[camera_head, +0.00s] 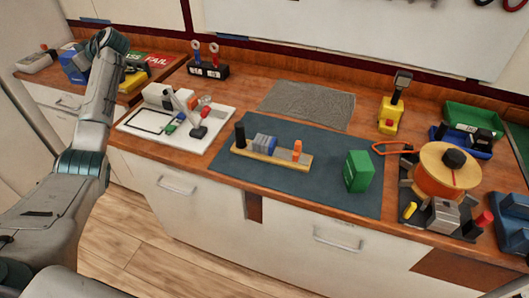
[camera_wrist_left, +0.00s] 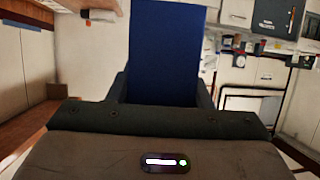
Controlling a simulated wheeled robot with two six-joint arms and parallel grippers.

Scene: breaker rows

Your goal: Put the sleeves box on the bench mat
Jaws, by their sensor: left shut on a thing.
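My left gripper (camera_head: 84,58) is at the back left, over the left part of the worktop. It is shut on a blue box (camera_head: 72,68). In the left wrist view the blue box (camera_wrist_left: 168,50) stands between the fingers and fills the upper middle. No label is readable on it, so I cannot tell if it is the sleeves box. The bench mat (camera_head: 228,172) is the dark blue-green mat at the front of the bench, well to the right of the gripper. A green box (camera_head: 358,172) stands on its right part. My right gripper is not in view.
A wooden strip with several parts (camera_head: 268,155) lies on the mat. A white tray with tools (camera_head: 190,138) is left of it, a grey mat (camera_head: 307,100) behind. An orange spool (camera_head: 445,170) stands at right. The mat's front strip and the area before the green box are clear.

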